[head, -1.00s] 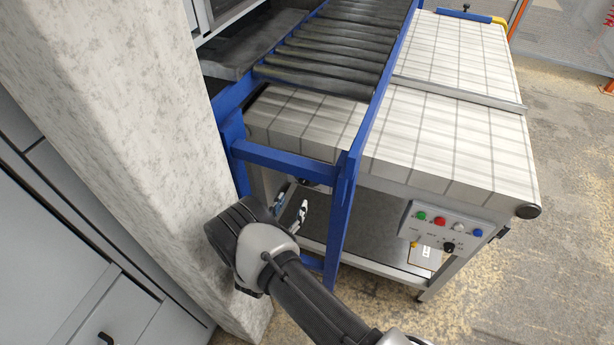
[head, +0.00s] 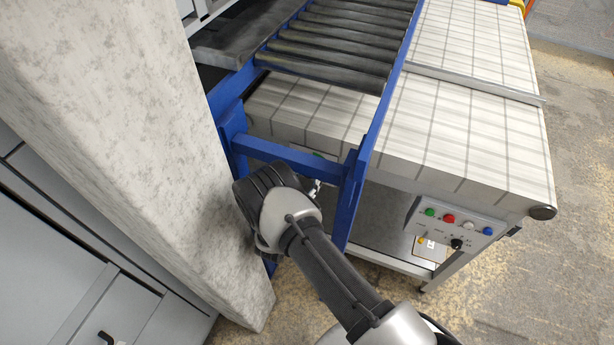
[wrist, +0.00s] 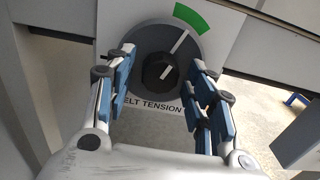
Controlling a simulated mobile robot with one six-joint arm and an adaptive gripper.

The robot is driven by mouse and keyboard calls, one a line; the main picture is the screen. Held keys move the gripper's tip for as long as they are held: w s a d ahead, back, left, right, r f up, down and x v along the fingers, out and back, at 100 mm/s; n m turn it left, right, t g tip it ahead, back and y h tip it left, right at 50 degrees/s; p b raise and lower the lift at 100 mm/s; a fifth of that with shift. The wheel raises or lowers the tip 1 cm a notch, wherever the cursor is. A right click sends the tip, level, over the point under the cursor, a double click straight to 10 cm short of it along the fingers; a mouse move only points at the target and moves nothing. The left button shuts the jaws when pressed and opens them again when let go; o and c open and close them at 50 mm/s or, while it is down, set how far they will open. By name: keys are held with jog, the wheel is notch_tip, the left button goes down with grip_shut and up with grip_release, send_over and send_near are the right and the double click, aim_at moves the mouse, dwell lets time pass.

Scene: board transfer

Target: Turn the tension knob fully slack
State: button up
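The tension knob (wrist: 160,71) is black with a white pointer line and sits on a grey dial with a green arc at the upper right. The words "BELT TENSION" are printed under it in the wrist view. Its pointer line aims to the upper right, toward the green arc. My gripper (wrist: 162,85) is open, with one blue-padded finger on each side of the knob and a gap on both sides. In the head view the knob is hidden behind my arm and the blue frame.
A blue frame (head: 350,195) stands close to the right of my arm. A concrete pillar (head: 130,150) stands close on the left. A control box (head: 455,222) with coloured buttons hangs on the table's front at the right. Open floor (head: 520,300) lies at the lower right.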

jog(key=c, duration=0.9)
jog(key=shift+n, duration=0.3)
jog(key=n, duration=2.3)
jog(key=shift+d+r, duration=0.1)
jog(key=shift+r, duration=0.05)
jog(key=shift+n, duration=0.3)
jog(key=o, duration=1.1)
